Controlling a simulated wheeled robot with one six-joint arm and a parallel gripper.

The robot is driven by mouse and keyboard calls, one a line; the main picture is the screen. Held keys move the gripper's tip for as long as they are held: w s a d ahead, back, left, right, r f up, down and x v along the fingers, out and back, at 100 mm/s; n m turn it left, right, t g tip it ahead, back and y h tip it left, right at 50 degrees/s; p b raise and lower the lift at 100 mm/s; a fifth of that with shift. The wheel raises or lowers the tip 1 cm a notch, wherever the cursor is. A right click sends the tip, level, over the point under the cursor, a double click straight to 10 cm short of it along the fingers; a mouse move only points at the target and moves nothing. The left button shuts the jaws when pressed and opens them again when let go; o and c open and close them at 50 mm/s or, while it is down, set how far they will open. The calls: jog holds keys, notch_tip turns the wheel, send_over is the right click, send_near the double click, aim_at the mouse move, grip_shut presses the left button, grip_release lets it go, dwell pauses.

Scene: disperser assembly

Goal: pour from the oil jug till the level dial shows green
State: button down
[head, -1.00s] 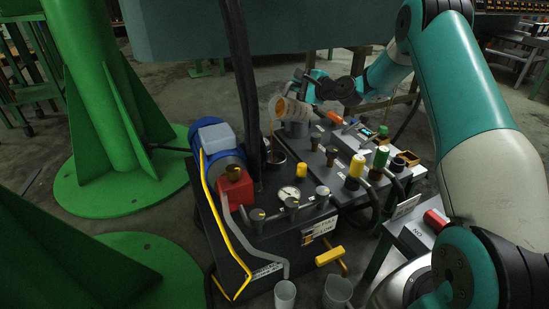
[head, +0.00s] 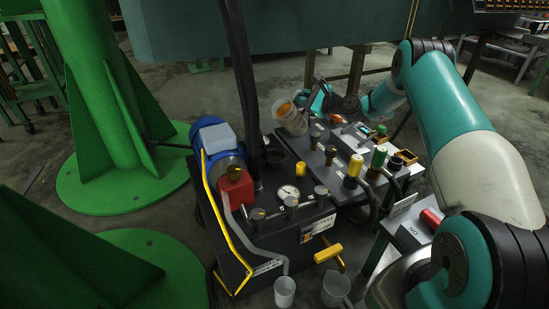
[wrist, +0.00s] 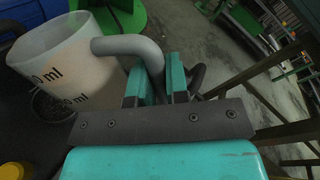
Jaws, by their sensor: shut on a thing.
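The oil jug (head: 290,119) is a translucent whitish jug with orange oil showing inside, tilted in the head view. My gripper (head: 314,98) is at its handle side. In the wrist view my gripper (wrist: 156,80) is shut on the grey handle of the jug (wrist: 65,62), which has "ml" marks. The jug is held above the machine, up and right of a round dark filler opening (head: 275,158). No stream of oil is visible. A round white dial (head: 288,193) sits on the machine's top; its needle and colours are too small to read.
A blue motor (head: 218,142) and red block (head: 237,187) stand at the machine's left. Knobs and yellow and green caps (head: 355,165) crowd the right. A dark upright post (head: 242,90) stands near the filler.

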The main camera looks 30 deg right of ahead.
jog(key=r+p, duration=0.1)
jog(key=d+r+m+p, duration=0.1)
jog(key=r+p, duration=0.1)
jog(key=shift+w+d+r, duration=0.25)
jog(key=shift+d, duration=0.1)
jog(key=shift+d+r+m, duration=0.15)
jog(key=shift+d+m, duration=0.15)
jog(key=shift+m, duration=0.2)
jog(key=shift+w+d+f+m+t+y+b, duration=0.2)
jog(key=shift+d+f+m+b, duration=0.35)
jog(key=shift+m+b, duration=0.25)
jog(key=shift+w+d+f+m+t+y+b, duration=0.15)
jog(key=shift+d+f+m+b, duration=0.4)
jog(key=shift+m, duration=0.3)
jog(key=shift+w+d+f+m+t+y+b, duration=0.2)
jog(key=shift+d+f+m+b, duration=0.35)
jog(key=shift+m+b, duration=0.25)
